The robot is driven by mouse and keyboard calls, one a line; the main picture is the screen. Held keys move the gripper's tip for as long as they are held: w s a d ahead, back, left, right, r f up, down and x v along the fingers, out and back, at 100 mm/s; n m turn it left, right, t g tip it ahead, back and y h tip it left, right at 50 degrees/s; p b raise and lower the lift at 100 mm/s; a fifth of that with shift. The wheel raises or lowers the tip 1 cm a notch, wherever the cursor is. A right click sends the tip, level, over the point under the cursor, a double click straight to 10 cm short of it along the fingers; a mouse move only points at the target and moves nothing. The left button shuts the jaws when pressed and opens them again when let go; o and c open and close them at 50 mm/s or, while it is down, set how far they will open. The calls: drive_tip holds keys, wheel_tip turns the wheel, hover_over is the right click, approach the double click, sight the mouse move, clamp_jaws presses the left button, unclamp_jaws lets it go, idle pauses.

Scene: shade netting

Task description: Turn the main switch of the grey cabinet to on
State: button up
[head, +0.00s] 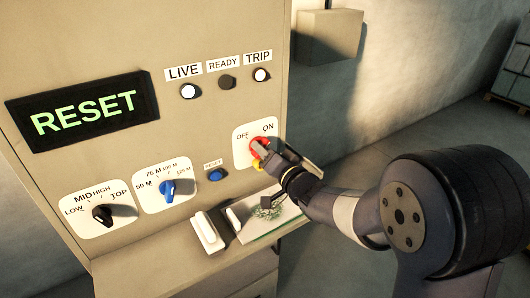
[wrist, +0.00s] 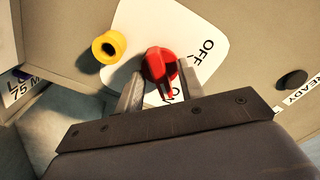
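The main switch is a red knob (head: 258,146) on a white plate with OFF and ON labels, on the grey cabinet (head: 190,35). In the wrist view the red knob (wrist: 160,62) sits between the fingers of my gripper (wrist: 161,80). One finger is on each side of it. A small gap shows at the left finger; the right finger is very near or touching. The handle's narrow end points towards the partly hidden ON label, but its exact angle is unclear. In the head view my gripper (head: 279,158) covers part of the knob.
A yellow ring (wrist: 108,46) sits beside the knob. The cabinet also has a black knob (head: 102,214), a blue knob (head: 168,188), a blue button (head: 215,175) and a display (head: 83,110) reading RESET. A ledge with white items (head: 208,230) lies below. A wall box (head: 330,35) stands behind.

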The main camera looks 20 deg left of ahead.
drive_tip(key=b+v, duration=0.2)
drive_tip(key=v, duration=0.9)
drive_tip(key=shift+w+a, duration=0.1)
drive_tip(key=p+x, duration=0.2)
drive_tip(key=x, duration=0.8)
drive_tip(key=shift+w+a, duration=0.2)
drive_tip(key=shift+a, duration=0.1)
